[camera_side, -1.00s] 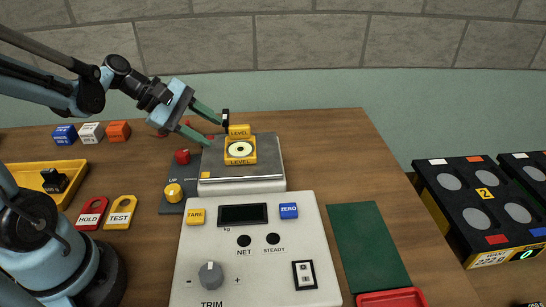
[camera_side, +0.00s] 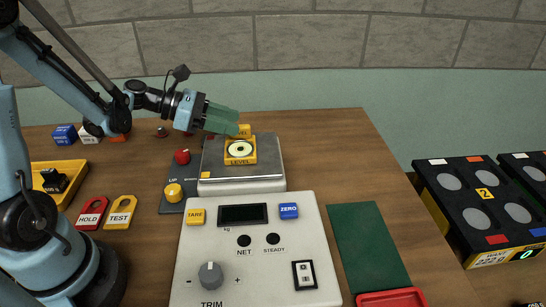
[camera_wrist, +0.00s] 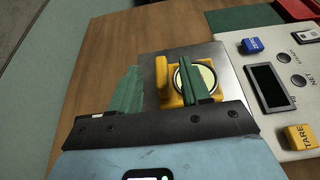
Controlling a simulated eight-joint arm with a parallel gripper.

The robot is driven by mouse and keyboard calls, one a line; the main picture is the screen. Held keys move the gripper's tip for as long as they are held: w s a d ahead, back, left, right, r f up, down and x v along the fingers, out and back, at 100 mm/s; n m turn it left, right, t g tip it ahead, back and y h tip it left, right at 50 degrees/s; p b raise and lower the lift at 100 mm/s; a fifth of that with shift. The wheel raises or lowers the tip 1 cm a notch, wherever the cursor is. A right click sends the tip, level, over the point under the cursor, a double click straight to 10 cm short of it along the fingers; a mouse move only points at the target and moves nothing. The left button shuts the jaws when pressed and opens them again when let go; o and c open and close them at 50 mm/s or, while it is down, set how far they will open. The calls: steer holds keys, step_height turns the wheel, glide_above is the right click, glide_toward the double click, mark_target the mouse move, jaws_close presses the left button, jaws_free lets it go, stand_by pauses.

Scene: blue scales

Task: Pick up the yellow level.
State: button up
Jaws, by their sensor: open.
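The yellow level (camera_side: 240,159) sits on the metal plate of the scale (camera_side: 217,172) at centre. It has a round pale vial in its base and an upright yellow tab at its back. My gripper (camera_side: 238,124) reaches in from the left, green fingers at the tab and partly hiding it. In the wrist view my gripper (camera_wrist: 160,68) is open. One finger is left of the tab of the yellow level (camera_wrist: 162,78); the other lies across the vial on the right. The tab shows between them with a gap on the left; contact cannot be told.
A white control panel (camera_side: 255,270) stands in front of the scale, with a red knob (camera_side: 182,156) and a yellow knob (camera_side: 173,193) to the left. A green mat (camera_side: 365,245) lies front right. Blue, white and orange blocks stand back left. The table right of the scale is clear.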

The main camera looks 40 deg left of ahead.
mark_target(247, 125)
steer(key=shift+f+x, duration=0.2)
steer(key=shift+x, duration=2.45)
steer(key=shift+s+a, duration=0.1)
steer(key=shift+s, duration=0.05)
jaws_close()
